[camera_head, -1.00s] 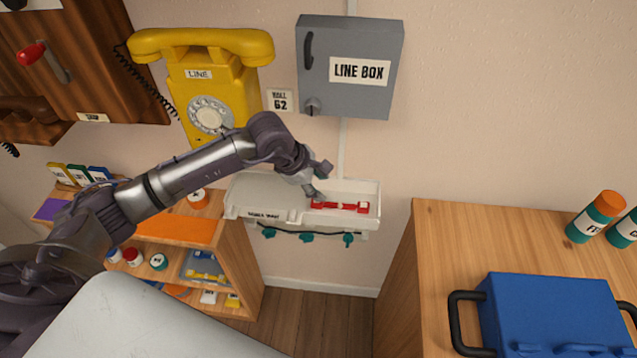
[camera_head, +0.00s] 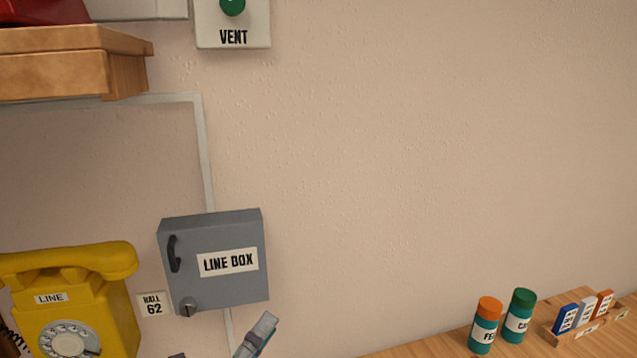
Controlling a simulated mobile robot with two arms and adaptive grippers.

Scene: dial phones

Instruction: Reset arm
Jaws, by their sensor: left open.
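Part of my left gripper (camera_head: 256,335) shows at the bottom edge of the head view, just below the grey line box. It is open, with nothing seen in it. Most of my left arm is below the picture. The grey line box (camera_head: 213,262) hangs on the wall with its door shut, a dark handle at its left and a round knob low down. The yellow dial phone (camera_head: 75,310) labelled LINE hangs at the lower left, cut off by the picture edges. My right gripper is not in view.
A wooden shelf (camera_head: 60,68) juts out at the upper left. A VENT plate (camera_head: 232,38) with a green knob is at the top. Two orange- and green-capped bottles and a small card rack (camera_head: 590,325) stand on the counter at lower right. The wall between is bare.

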